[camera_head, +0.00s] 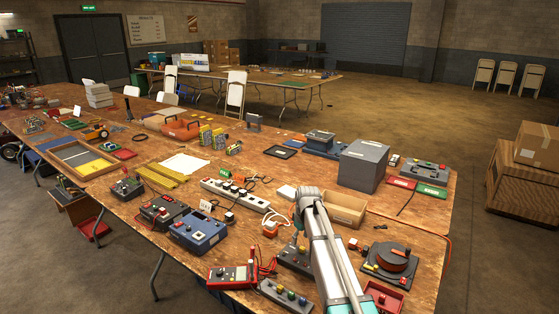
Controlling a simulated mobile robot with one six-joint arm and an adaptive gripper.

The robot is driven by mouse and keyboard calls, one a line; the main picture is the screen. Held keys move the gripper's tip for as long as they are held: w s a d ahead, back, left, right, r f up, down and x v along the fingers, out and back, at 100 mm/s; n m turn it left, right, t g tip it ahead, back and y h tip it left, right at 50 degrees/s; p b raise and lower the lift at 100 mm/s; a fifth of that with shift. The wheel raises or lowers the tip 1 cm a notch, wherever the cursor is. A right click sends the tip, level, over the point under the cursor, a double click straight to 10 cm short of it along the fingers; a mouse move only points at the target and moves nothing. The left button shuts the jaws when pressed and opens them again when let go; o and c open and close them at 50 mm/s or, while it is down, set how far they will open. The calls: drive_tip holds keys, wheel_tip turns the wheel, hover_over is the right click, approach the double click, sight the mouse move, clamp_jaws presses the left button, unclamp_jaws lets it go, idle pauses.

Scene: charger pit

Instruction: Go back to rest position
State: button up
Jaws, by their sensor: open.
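My arm reaches up from the bottom of the picture over the wooden table (140,229). Its grey wrist is bent downward. My gripper (297,241) is small and partly hidden beside the arm, pointing down close above a dark box with buttons (290,257). I see nothing held in it, and its fingers are open. I cannot tell whether it touches the box.
Close around the arm are an open cardboard box (346,208), an orange-and-white charger (270,226), a red multimeter (232,275), a white power strip (235,194) and a round black device (391,258). A large grey box (362,166) stands behind. The table is crowded.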

drive_tip(key=s+d+r+m+p, duration=0.1)
drive_tip(key=s+d+m, duration=0.1)
drive_tip(key=s, duration=0.7)
drive_tip(key=s+d+r+m+p, duration=0.1)
drive_tip(key=s+d+m, duration=0.1)
drive_tip(key=s, duration=0.8)
drive_tip(key=s+d+r+m+h+p, duration=0.1)
drive_tip(key=s+m, duration=0.3)
drive_tip(key=s, duration=0.5)
drive_tip(key=shift+s+d+r+g, duration=0.25)
drive_tip(key=shift+d+g, duration=0.05)
drive_tip(key=shift+d, duration=0.45)
